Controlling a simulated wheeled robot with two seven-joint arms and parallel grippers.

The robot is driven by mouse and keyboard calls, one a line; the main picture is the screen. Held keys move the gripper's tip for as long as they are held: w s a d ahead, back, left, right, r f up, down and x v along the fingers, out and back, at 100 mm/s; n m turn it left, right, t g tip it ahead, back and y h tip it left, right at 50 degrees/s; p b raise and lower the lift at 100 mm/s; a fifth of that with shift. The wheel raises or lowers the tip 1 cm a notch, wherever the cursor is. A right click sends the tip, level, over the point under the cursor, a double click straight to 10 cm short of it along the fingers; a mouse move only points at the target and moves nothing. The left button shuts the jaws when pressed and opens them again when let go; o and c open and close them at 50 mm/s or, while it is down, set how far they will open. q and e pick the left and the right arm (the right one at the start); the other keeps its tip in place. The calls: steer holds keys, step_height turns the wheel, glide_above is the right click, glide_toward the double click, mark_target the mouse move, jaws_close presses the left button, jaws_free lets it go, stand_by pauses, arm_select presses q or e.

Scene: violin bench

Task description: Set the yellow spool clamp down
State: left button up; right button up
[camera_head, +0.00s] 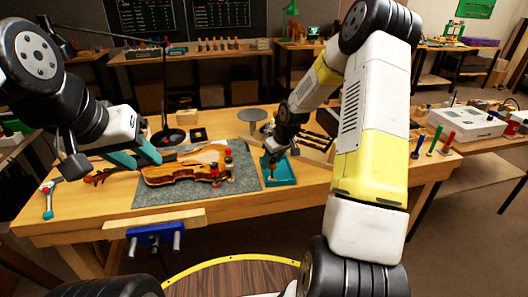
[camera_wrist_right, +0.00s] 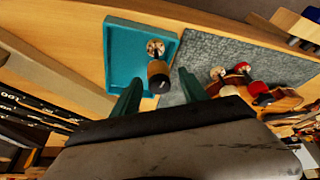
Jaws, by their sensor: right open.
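The yellow spool clamp (camera_wrist_right: 157,69) has a tan-yellow body, a dark end and a round end piece. It is in the teal tray (camera_wrist_right: 116,62), near the tray's edge by the mat; I cannot tell if it is upright. It also shows small in the head view (camera_head: 273,172), over the tray (camera_head: 288,177). My right gripper (camera_wrist_right: 160,92) is open, its teal fingers on either side of the clamp's near end with gaps showing. In the head view the right gripper (camera_head: 273,158) is above the tray, partly hidden. My left gripper (camera_head: 134,158) appears open and empty, left of the violin.
A violin body (camera_head: 178,174) lies on the grey mat (camera_head: 165,194) with red-topped spool clamps (camera_head: 215,177) at its right end. A round grey disc (camera_head: 251,115) stands behind. A blue vise (camera_head: 155,236) is at the bench front. Bare bench lies right of the tray.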

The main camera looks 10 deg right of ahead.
steer(key=s+a+r+m+h, duration=0.1)
steer(key=s+r, duration=0.8)
steer(key=r, duration=0.3)
steer(key=s+r+m, duration=0.1)
steer(key=s+r, duration=0.7)
steer(key=r, duration=0.4)
steer(key=s+a+r+m+t, duration=0.1)
steer(key=s, duration=0.6)
steer(key=s+a+r+m+t+y, duration=0.1)
steer(key=s+a+r, duration=0.1)
steer(key=s, duration=0.6)
steer(key=shift+s+r+m, duration=0.2)
steer(key=shift+r+m, duration=0.1)
steer(key=shift+m, duration=0.1)
